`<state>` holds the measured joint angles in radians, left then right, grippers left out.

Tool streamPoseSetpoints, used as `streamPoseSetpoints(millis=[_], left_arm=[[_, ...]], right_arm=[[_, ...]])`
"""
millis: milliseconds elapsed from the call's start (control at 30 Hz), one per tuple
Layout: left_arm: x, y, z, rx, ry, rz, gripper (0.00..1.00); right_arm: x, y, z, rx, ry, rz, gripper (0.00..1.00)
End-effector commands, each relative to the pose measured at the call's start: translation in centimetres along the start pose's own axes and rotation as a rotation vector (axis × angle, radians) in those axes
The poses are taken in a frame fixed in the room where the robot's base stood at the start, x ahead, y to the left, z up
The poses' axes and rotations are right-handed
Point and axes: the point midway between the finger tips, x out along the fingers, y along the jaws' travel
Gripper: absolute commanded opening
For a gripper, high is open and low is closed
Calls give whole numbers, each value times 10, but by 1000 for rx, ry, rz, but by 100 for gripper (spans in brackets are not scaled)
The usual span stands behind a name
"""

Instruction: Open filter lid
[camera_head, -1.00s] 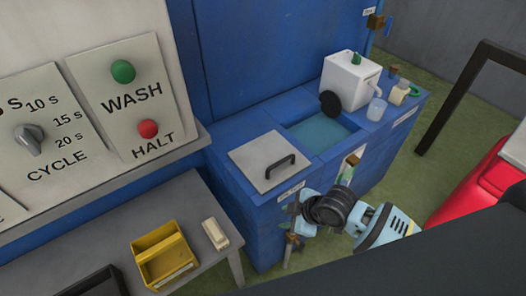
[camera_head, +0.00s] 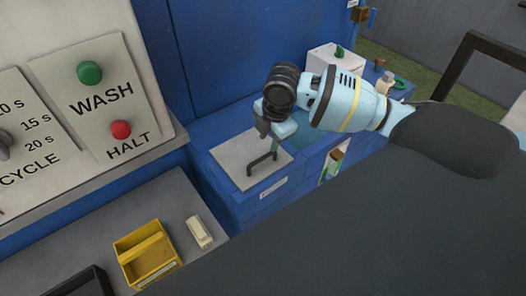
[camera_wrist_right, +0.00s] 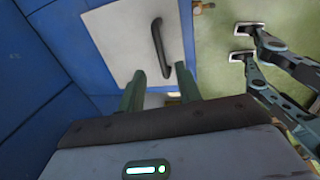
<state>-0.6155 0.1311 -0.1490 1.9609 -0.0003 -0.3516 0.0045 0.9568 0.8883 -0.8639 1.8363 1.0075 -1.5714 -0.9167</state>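The filter lid (camera_head: 232,158) is a flat light-grey panel lying closed on the blue cabinet, with a dark bar handle (camera_head: 262,164) near its front edge. My right gripper (camera_head: 275,147) is above the lid, close to the handle. In the right wrist view, the lid (camera_wrist_right: 118,38) and its handle (camera_wrist_right: 158,45) lie beyond the fingertips. The two fingers of the right gripper (camera_wrist_right: 160,72) are apart, with the near end of the handle appearing between them. Contact with the handle cannot be told. My left gripper is not in view.
A water-filled basin (camera_head: 318,133) lies right of the lid, partly behind my right arm. A white box (camera_head: 335,57) stands behind it. A yellow caddy (camera_head: 150,272) and a cream block (camera_head: 199,232) are on the grey bench (camera_head: 182,199). The control panel (camera_head: 75,95) is at the left.

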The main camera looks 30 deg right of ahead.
Motion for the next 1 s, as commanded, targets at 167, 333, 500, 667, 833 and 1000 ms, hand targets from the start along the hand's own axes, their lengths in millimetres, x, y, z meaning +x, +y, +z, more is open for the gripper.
streamPoseSetpoints(millis=[167,333,500,667,833,1000], left_arm=[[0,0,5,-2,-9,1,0],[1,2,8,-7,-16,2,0],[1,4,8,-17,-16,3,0],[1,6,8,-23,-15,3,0],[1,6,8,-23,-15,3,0],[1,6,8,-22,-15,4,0]], right_arm=[[23,-1,0,1,1,-5,34],[50,-2,-1,2,1,-5,34],[68,-1,-1,1,1,-1,34],[75,0,-1,1,1,2,34],[76,0,-1,1,1,3,34],[75,0,-1,1,1,3,24]])
